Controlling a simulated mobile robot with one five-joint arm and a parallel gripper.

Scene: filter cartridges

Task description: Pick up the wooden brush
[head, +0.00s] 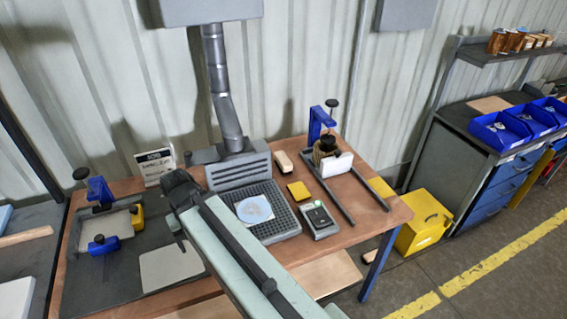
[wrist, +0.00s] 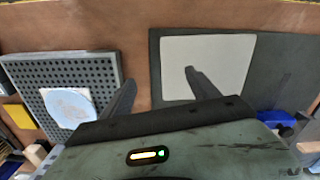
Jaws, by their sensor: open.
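The wooden brush (head: 283,160), a small pale block with a dark underside, lies on the brown bench right of the grey vented box, behind the yellow pad. In the wrist view a pale piece that looks like the brush (wrist: 36,153) shows at the lower left, partly cut off by my gripper body. My gripper (wrist: 159,77) is open and empty, its two dark fingers apart above the bench between the perforated plate and the dark mat. It is well to one side of the brush.
A perforated grey plate (head: 286,226) with a pale disc, a yellow pad (head: 298,191) and a small scale (head: 320,220) lie near the brush. A blue clamp stand (head: 318,122) stands right of it. A duct (head: 222,90) rises behind. A dark mat (head: 110,281) with fixtures lies left.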

